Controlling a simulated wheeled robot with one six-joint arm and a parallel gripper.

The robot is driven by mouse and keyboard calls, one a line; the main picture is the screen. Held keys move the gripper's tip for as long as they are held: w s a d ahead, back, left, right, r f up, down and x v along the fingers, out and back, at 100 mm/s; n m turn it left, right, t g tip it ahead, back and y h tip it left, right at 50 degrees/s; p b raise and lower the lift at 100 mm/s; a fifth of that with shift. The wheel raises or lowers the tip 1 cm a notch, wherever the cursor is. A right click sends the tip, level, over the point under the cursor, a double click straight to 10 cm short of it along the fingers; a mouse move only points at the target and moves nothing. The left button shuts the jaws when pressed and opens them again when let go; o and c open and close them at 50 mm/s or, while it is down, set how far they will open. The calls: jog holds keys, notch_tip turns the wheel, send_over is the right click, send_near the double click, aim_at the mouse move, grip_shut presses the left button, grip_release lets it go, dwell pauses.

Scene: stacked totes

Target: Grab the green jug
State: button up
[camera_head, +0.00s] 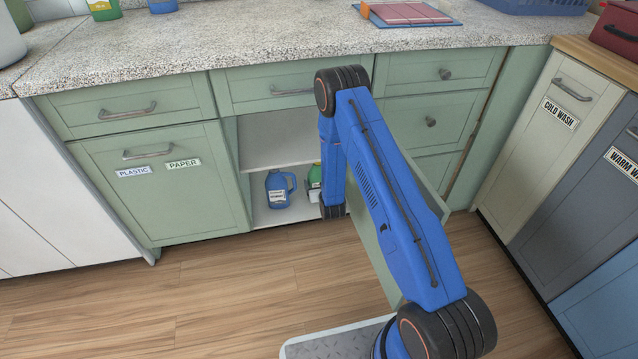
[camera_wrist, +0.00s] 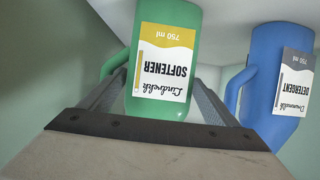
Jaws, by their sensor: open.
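The green jug (camera_wrist: 188,40), with a white and yellow "Softener" label, appears upside down in the wrist view. My gripper (camera_wrist: 160,80) is open, with one finger on each side of the jug's lower part in the picture; I cannot tell whether they touch it. The jug's handle (camera_wrist: 113,62) sticks out to the left, near the left finger. In the head view only a sliver of the green jug (camera_head: 314,177) shows inside the open lower cabinet, beside my arm. My gripper is hidden behind the arm there.
A blue detergent jug (camera_wrist: 268,75) stands close to the right of the green one in the wrist view; in the head view this blue jug (camera_head: 279,191) is to its left. The cabinet's shelf (camera_head: 275,148) lies above.

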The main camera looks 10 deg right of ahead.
jog(key=shift+x, duration=0.8)
jog(key=c, duration=1.5)
jog(key=shift+o, duration=0.2)
jog(key=shift+r, duration=0.1)
